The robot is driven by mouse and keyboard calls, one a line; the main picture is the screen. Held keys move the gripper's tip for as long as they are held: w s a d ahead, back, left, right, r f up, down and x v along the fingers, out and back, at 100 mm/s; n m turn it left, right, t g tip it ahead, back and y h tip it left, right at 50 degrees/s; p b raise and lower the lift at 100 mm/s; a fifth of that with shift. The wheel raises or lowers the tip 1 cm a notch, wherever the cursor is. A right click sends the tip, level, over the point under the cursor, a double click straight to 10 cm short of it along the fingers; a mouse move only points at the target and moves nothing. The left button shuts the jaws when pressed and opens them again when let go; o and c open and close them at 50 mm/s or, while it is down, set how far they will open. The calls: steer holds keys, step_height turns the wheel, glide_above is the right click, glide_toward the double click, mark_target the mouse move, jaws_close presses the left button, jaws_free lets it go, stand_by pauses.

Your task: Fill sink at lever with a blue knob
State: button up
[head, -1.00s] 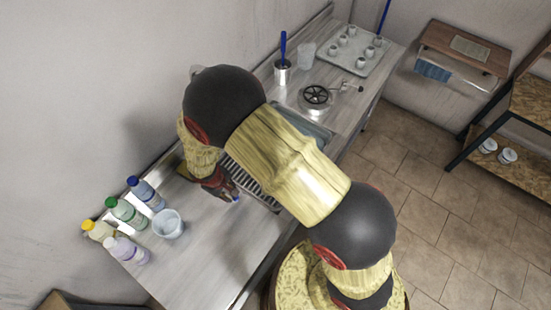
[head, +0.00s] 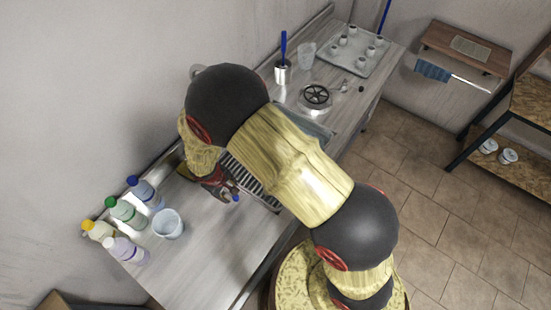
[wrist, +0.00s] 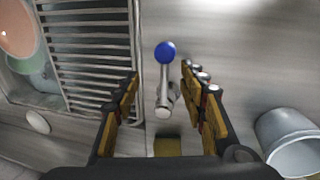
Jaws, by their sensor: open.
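The lever's blue knob (wrist: 166,52) sits at the top of a short metal stem (wrist: 163,92) in the wrist view. The knob also shows in the head view (head: 236,198), just beside my gripper (head: 225,188). In the wrist view my gripper (wrist: 160,72) is open, with one finger on each side of the lever and visible gaps to both. The sink (wrist: 40,92) is at the left of the wrist view, with a slatted metal rack (wrist: 92,62) beside it. In the head view my arm hides most of the sink.
A translucent bucket (head: 168,224) and several detergent bottles (head: 125,213) stand on the near counter (head: 205,255). The bucket is also close to my gripper's right side in the wrist view (wrist: 290,140). A burner (head: 315,96) and a tray of cups (head: 355,52) are at the far end.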

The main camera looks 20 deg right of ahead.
steer(key=shift+s+a+r+p, duration=0.1)
steer(key=shift+r+p, duration=0.55)
steer(key=shift+r, duration=0.5)
steer(key=shift+s+a+r+p, duration=0.1)
steer(key=shift+r+p, duration=0.55)
steer(key=shift+r, duration=0.45)
step_height(320, 180, up, 12)
steer(key=s+a, duration=0.1)
steer(key=shift+s+a+f, duration=0.15)
steer(key=shift+s+a, duration=0.1)
steer(key=shift+a, duration=0.15)
